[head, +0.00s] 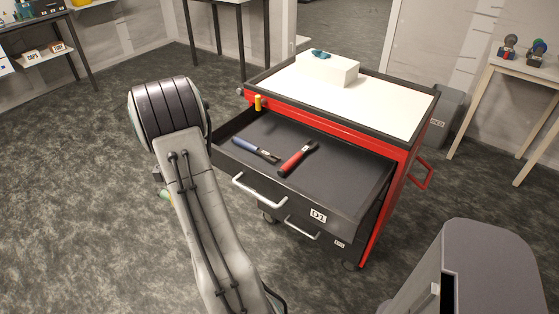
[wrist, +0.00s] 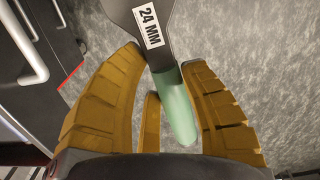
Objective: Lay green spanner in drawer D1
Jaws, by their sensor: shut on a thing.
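The green spanner shows in the wrist view, with a green handle (wrist: 175,108) and a dark grey shank labelled 24 MM (wrist: 150,25). My gripper (wrist: 163,60) has its ochre fingers shut on it around where handle meets shank. The spanner's far end runs out of the picture. In the head view my arm hides most of the gripper; only a small greenish bit shows left of the arm. Drawer D1 (head: 318,215) is pulled open in the red cabinet. A blue-handled tool (head: 255,150) and a red-handled tool (head: 298,158) lie inside it, with bare floor to their right.
The cabinet's white top (head: 350,103) carries a white box (head: 327,70) with a teal item on it. A closed lower drawer (head: 302,228) is below D1. In the wrist view, dark drawer fronts and handles lie close at left.

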